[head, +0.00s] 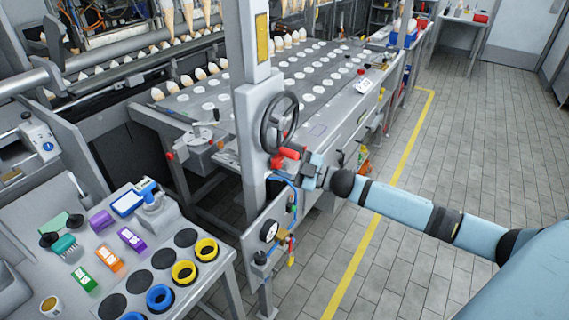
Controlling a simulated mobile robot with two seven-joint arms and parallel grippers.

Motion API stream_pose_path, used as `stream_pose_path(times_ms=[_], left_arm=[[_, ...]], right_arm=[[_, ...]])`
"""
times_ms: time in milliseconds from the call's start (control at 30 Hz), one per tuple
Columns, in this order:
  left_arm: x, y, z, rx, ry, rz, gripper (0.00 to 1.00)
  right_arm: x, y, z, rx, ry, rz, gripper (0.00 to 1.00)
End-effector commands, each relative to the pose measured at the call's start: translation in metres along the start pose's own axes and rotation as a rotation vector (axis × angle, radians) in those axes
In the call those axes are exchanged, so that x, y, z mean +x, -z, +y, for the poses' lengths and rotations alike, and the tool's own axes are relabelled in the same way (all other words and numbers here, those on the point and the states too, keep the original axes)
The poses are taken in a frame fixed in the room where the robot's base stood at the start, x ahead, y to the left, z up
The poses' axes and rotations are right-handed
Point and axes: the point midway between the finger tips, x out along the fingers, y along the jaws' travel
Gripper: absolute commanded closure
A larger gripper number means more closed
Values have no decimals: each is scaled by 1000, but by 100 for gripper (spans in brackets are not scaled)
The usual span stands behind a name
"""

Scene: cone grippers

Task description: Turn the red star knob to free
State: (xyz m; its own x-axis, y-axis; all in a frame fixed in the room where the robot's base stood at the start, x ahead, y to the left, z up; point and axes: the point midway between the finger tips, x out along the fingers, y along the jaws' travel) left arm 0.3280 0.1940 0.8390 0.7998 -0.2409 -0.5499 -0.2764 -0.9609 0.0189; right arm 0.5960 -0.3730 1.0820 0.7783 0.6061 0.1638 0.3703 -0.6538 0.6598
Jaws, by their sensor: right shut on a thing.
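The red star knob (287,155) is on the grey upright column, just below a black handwheel (279,122). My right gripper (300,163) reaches in from the right and is shut on the knob. The gripper's fingers and wrist hide part of the knob, and its exact turn angle cannot be read. My left gripper is not in view.
The grey column (255,150) stands beside a conveyor table (290,75) with rows of white discs and cones. A pressure gauge (269,230) and hoses sit below the knob. A side table (215,285) at lower left holds rings and small tools. The floor at right is clear.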

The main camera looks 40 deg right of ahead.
Motion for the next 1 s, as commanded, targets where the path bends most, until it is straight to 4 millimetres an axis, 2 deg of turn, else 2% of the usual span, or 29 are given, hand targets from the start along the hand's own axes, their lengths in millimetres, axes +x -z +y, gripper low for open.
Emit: stream_pose_path(times_ms=[233,700,733,833,1000], left_arm=[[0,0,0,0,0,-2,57],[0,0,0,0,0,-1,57],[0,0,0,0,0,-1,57],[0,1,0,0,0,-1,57],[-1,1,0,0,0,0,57]], right_arm=[[0,0,0,-61,20,-6,80],[0,0,0,-74,24,-7,80],[0,0,0,-74,24,-7,54],[0,0,0,-73,24,-7,31],[0,0,0,-73,23,-7,31]])
